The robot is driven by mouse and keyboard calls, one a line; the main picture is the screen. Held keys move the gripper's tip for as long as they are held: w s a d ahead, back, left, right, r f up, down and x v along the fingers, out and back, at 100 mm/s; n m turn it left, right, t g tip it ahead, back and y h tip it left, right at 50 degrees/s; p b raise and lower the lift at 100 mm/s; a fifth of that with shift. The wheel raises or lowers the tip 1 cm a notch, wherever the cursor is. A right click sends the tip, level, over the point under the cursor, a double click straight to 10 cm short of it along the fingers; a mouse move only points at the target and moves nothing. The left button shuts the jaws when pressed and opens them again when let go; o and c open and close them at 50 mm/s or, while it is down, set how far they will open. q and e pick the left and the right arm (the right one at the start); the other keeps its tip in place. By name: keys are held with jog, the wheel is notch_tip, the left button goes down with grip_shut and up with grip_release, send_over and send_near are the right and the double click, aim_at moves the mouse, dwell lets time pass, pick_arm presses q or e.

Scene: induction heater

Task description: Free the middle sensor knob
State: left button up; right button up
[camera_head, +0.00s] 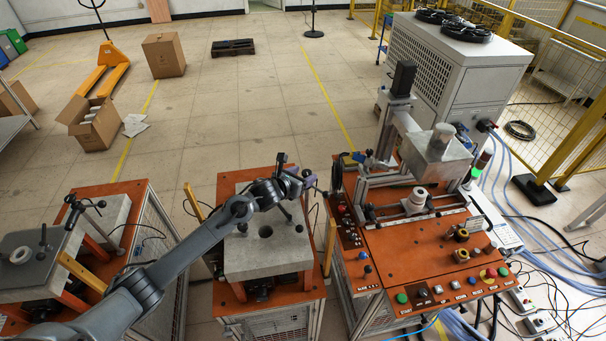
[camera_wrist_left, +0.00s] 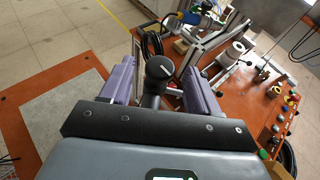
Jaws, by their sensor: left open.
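My left gripper (camera_head: 309,182) is at the far right edge of the grey slab (camera_head: 240,260) on the middle orange table, with its arm reaching in from the lower left. In the left wrist view its two purple fingers stand apart. A black round-headed knob (camera_wrist_left: 158,67) with a pale line on top shows between them in that view, with a gap on each side. I cannot tell whether the knob is at fingertip depth. In the head view the gripper and wrist hide most of this spot. My right gripper is not in view.
The right orange bench (camera_head: 410,270) carries a press, clamps and push buttons close beside the gripper. A second grey slab with a plate (camera_head: 40,262) and knobs stands at left. A yellow post (camera_head: 330,245) rises between the middle and right tables.

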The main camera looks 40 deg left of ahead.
pick_arm(q)
jog(key=shift+w+f, duration=0.1)
jog(key=shift+w, duration=0.15)
